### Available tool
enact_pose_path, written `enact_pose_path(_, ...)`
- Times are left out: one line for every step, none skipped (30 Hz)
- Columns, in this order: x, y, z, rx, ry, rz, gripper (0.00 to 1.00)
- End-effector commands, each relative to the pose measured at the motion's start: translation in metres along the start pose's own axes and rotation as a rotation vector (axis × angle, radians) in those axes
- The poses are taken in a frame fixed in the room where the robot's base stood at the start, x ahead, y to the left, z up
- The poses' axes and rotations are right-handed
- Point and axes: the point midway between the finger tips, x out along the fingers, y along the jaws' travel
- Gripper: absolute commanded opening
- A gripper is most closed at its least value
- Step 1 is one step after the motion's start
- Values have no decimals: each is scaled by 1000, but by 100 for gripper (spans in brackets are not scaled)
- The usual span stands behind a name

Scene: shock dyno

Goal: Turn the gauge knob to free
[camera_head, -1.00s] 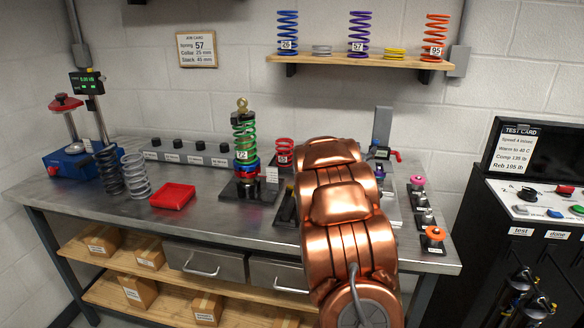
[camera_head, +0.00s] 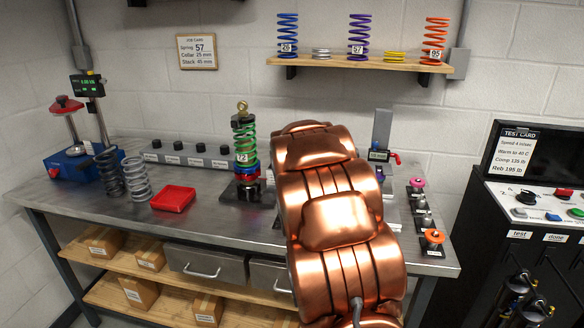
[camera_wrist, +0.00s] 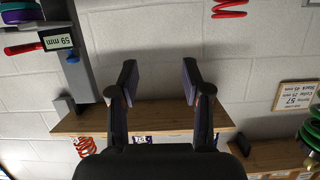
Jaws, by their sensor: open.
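A digital height gauge stands on the bench behind my arm; its display (camera_head: 378,155) and a red knob or lever (camera_head: 397,158) show in the head view. In the wrist view, which looks upside down, the display (camera_wrist: 57,38) reads 59 mm and the red knob (camera_wrist: 24,48) sticks out left of it. I cannot read which setting the knob is at. My gripper (camera_wrist: 158,80) is open and empty, pointing toward the wall, with the gauge well to the left of its fingers. My arm hides the gripper in the head view.
A shelf (camera_head: 360,62) with coloured springs is on the wall; it also shows near the fingers in the wrist view (camera_wrist: 150,117). A shock with a green spring (camera_head: 244,140) stands left of my arm. Small knobbed parts (camera_head: 424,218) line the bench's right side.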

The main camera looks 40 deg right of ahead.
Motion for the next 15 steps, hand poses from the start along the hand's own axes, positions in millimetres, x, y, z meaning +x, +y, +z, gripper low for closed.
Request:
enact_pose_path(-5,-7,2,-2,-16,-17,48)
enact_pose_path(-8,-10,3,-4,-25,-26,48)
enact_pose_path(-12,-15,5,-6,-37,-38,48)
enact_pose_path(-15,-19,6,-9,-45,-48,48)
enact_pose_path(-18,-22,7,-11,-53,-57,48)
enact_pose_path(-22,-27,9,-13,-65,-69,48)
enact_pose_path(-25,-30,10,-15,-76,-79,48)
enact_pose_path(-28,-34,12,-17,-86,-87,48)
enact_pose_path(-32,-38,15,-20,-98,-98,48)
enact_pose_path(-35,-40,16,-22,-106,-106,48)
enact_pose_path(-37,-43,17,-24,-114,-113,48)
enact_pose_path(-41,-47,19,-26,-124,-123,48)
enact_pose_path(-43,-49,20,-28,-131,-129,48)
enact_pose_path(-45,-51,22,-29,-138,-135,48)
enact_pose_path(-48,-54,24,-31,-147,-142,48)
